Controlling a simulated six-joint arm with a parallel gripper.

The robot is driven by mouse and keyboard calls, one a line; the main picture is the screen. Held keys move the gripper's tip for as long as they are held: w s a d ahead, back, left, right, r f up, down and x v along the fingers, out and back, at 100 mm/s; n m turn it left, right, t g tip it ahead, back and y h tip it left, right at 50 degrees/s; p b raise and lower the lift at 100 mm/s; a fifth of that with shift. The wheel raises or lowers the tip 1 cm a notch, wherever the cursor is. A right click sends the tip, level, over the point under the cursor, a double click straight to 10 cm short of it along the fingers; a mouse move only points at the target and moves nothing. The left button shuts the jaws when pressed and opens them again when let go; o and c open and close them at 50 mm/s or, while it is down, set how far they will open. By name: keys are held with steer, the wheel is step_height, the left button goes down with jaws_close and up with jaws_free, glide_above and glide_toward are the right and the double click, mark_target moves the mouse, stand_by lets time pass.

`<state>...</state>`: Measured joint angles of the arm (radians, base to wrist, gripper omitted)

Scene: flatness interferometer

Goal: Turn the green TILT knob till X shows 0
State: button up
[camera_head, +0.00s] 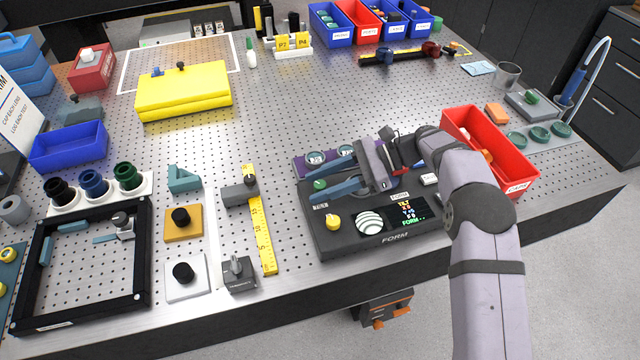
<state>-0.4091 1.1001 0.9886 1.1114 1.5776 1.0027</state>
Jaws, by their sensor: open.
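The dark FORM instrument (345,245) stands near the front edge of the bench. Its green knob (320,184) is at the left of its top, and a yellow knob (333,221) is below it. A round striped fringe display (370,222) sits beside a small black screen (408,214) with TILT, X, Y and FORM lines; the X value is too small to read surely. My gripper (318,180) is open, its two blue fingers reaching left over the instrument. The green knob shows between the fingertips, close to the lower one; I cannot tell whether they touch.
A red bin (488,127) stands right of my arm. A purple panel (302,167) with round parts lies behind the fingers. A yellow ruler (262,235) and a grey block are to the left.

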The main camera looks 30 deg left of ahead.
mark_target(324, 183)
steer(key=b+v, duration=0.1)
steer(key=v, duration=0.5)
steer(key=shift+w+b, duration=0.1)
steer(key=shift+b, duration=0.3)
steer(key=shift+w+d+r, duration=0.15)
steer(key=shift+d+r, duration=0.1)
steer(key=shift+d, duration=0.1)
stand_by(1.1)
